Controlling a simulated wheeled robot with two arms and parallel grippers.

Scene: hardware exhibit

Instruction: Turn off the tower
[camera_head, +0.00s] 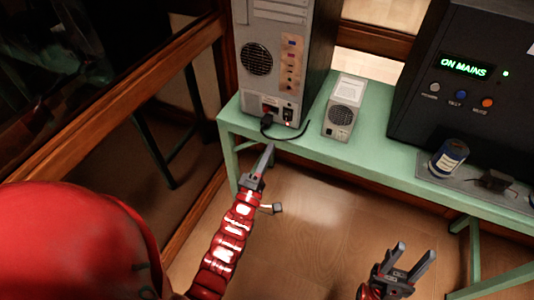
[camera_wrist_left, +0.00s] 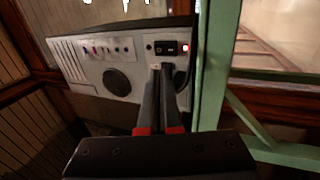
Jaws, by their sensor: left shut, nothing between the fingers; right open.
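The tower (camera_head: 262,62) is a grey computer case standing on the left end of the green bench, its rear panel facing me. A black power cable (camera_head: 267,122) is at its lower rear. A dark rocker switch (camera_head: 288,114) sits beside it; a small red light glows close by. In the left wrist view the tower (camera_wrist_left: 85,75) looks turned sideways, with the switch (camera_wrist_left: 166,47) and lit red light (camera_wrist_left: 185,48). My left gripper (camera_head: 270,148) is shut and empty, below and in front of the panel; its fingertips (camera_wrist_left: 160,68) appear just under the switch. Contact cannot be told. My right gripper (camera_head: 417,255) is open and empty.
A small grey vented box (camera_head: 342,108) stands right of the tower on the green bench (camera_head: 375,150). A black unit (camera_head: 420,110) reads "ON MAINS". Wooden window frames lie behind and left. The floor in front is clear.

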